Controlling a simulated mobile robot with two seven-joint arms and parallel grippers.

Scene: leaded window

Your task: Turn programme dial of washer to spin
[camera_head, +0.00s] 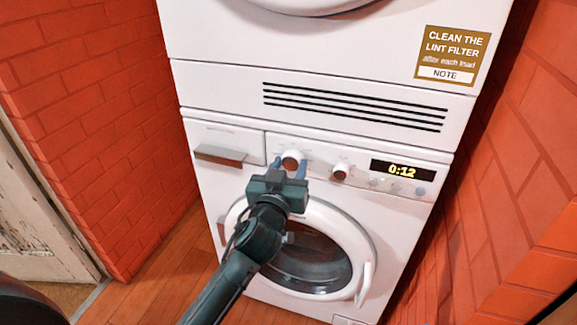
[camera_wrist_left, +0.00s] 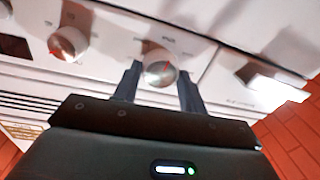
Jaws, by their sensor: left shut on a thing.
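The washer (camera_head: 405,225) is the lower white machine. Its control panel has a left dial (camera_head: 291,159) and a second dial (camera_head: 340,171) to its right. My left gripper (camera_head: 290,165) is shut on the left dial, with one finger on each side of it. The second dial (camera_wrist_left: 68,42) stands clear of the gripper, also with a red mark. My right gripper is not in view.
A display (camera_head: 404,170) reads 0:12, with small buttons below. A drawer with a grey handle (camera_head: 221,154) lies left of the dials. The round door (camera_head: 310,260) is below. Another white machine (camera_head: 330,60) is stacked above. Brick walls stand close on both sides.

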